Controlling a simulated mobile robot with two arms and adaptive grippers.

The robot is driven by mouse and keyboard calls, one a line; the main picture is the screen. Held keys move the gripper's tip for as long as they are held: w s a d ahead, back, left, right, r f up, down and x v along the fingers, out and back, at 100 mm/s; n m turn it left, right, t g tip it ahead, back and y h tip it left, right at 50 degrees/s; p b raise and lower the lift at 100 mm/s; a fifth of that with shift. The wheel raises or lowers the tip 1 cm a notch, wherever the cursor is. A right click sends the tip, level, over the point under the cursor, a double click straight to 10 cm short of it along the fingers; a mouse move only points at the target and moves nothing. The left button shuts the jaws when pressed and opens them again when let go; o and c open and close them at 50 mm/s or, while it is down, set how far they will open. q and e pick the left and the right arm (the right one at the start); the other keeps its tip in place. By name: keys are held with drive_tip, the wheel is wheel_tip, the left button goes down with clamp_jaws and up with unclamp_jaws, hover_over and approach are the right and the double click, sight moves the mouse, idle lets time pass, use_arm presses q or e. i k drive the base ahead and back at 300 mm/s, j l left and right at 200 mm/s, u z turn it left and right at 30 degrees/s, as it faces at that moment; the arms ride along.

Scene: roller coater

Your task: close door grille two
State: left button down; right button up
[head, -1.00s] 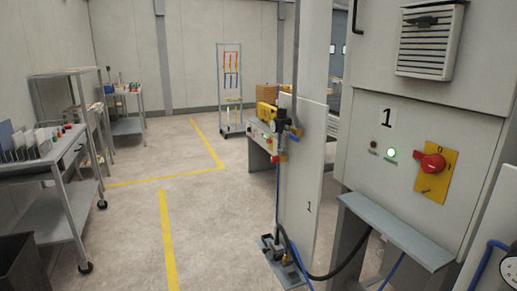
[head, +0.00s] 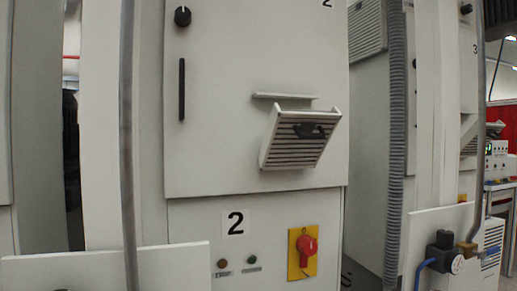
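The door grille of cabinet two (head: 297,139) is a louvred panel with a dark handle (head: 308,131), at the centre right of the head view. It is tilted open, with its top edge swung out from the door and its lower edge near the door face. A narrow ledge (head: 285,97) sits just above it. The cabinet door (head: 222,60) around it looks shut. Neither of my grippers is in view.
Low white panels (head: 165,266) and vertical pipes (head: 128,150) stand in front. A gauge with regulator (head: 445,256) is at lower right.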

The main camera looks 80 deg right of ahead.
sight(292, 140)
drive_tip(key=z, duration=2.85)
